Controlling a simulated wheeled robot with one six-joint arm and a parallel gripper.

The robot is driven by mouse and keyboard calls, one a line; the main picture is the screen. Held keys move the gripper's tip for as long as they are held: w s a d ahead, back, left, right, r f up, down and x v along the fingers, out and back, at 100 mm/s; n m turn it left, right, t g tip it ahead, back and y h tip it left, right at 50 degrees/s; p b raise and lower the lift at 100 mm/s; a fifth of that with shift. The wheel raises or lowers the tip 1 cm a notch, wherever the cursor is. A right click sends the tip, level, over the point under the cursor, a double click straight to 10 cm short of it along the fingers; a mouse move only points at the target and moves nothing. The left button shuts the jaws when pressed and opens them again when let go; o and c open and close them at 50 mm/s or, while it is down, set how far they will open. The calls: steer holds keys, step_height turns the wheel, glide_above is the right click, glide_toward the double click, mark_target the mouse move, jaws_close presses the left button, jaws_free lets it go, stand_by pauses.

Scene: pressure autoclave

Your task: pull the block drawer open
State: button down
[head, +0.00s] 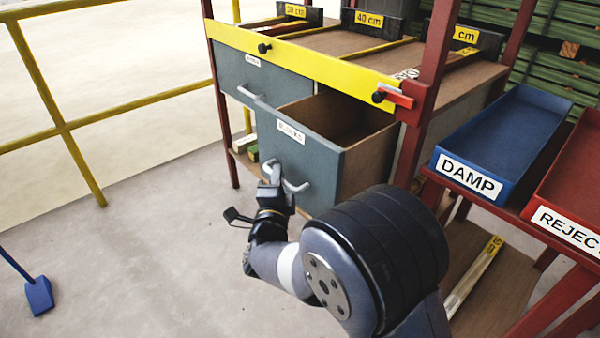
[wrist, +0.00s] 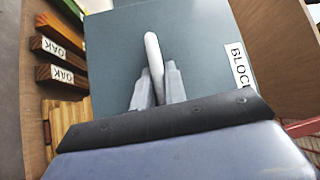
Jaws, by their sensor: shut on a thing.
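The block drawer (head: 300,165), grey-fronted with a "BLOCKS" label, stands pulled out of the rack in the head view, its wooden inside partly visible. I see no blocks in the part that shows. Its front also fills the middle of the wrist view (wrist: 205,60). My gripper (head: 272,172) is at the drawer front, shut on the pale bar handle (head: 296,187). In the wrist view the handle (wrist: 153,50) passes between the two fingers of my gripper (wrist: 156,88).
A second grey drawer (head: 250,82) beside it is shut. A blue DAMP tray (head: 510,135) and a red REJECT tray (head: 578,185) stand to the right. OAK-labelled timber (wrist: 58,60) lies beside the drawer in the wrist view.

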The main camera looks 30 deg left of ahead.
steer(key=shift+s+a+b, duration=0.1)
steer(key=shift+s+a, duration=0.2)
steer(key=shift+s, duration=0.4)
steer(key=shift+s+a+b, duration=0.15)
steer(key=shift+s+a, duration=0.1)
steer(key=shift+s, duration=0.4)
steer(key=shift+s+a+b, duration=0.1)
steer(key=shift+s+a, duration=0.2)
steer(key=shift+s, duration=0.4)
steer(key=c, duration=1.5)
jaws_free()
steer(key=shift+o, duration=0.2)
steer(key=p+v, duration=0.1)
steer(key=v, duration=0.9)
steer(key=shift+s+d, duration=0.15)
steer(key=shift+s, duration=0.2)
steer(key=shift+f, duration=0.1)
